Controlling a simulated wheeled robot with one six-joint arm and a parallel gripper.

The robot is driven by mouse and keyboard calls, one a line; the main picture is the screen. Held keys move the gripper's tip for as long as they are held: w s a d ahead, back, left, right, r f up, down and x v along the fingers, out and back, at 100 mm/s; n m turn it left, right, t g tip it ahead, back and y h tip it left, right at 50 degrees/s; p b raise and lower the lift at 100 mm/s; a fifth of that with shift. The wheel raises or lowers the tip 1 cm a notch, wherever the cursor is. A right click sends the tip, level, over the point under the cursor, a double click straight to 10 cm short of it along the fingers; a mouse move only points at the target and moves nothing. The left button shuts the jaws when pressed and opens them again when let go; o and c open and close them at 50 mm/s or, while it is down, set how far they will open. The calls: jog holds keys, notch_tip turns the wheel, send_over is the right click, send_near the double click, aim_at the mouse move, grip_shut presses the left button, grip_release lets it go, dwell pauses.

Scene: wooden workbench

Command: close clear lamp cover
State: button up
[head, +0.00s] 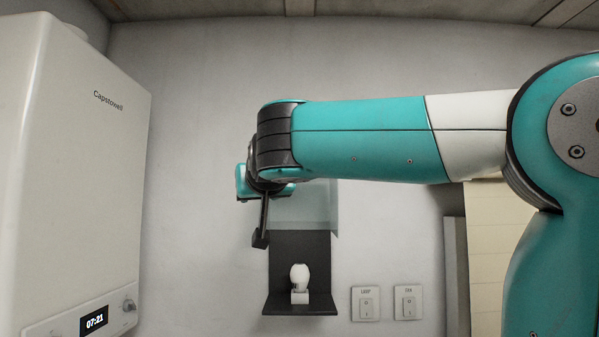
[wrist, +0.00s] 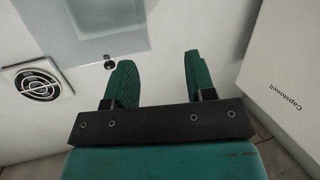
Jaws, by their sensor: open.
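The clear lamp cover (head: 318,212) is a see-through panel, raised above the white bulb (head: 299,276) in the black lamp housing (head: 284,252). The bulb is uncovered at the front. My forearm hides the cover's upper part in the head view. In the wrist view the cover (wrist: 95,22) is at the upper left, with a small dark knob (wrist: 110,65) near its edge. My gripper (wrist: 158,65) is open and empty, its two green fingers spread. The knob shows just left of the left finger, not between the fingers. I cannot tell whether they touch.
A white boiler (head: 70,170) fills the left side; it also shows at the right of the wrist view (wrist: 290,85). Two wall switches (head: 365,303) (head: 408,302) sit right of the lamp. A wall vent (wrist: 38,83) shows in the wrist view. The wall left of the lamp is clear.

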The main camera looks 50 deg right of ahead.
jog(key=s+d+r+m+g+h, duration=0.2)
jog(key=s+d+r+m+h, duration=0.25)
jog(key=d+r, duration=0.3)
jog(key=shift+h, duration=0.35)
jog(key=p+x, duration=0.2)
jog(key=x, duration=0.3)
jog(key=p+x, duration=0.3)
jog(key=x, duration=0.2)
jog(key=p+x, duration=0.2)
jog(key=x, duration=0.3)
jog(key=shift+w+a+r+p, duration=0.15)
jog(key=shift+w+a+p, duration=0.15)
jog(key=shift+w, duration=0.1)
jog(key=shift+w+d+t, duration=0.3)
jog(key=shift+w+d, duration=0.05)
jog(key=shift+d, duration=0.05)
jog(key=shift+f, duration=0.2)
grip_shut()
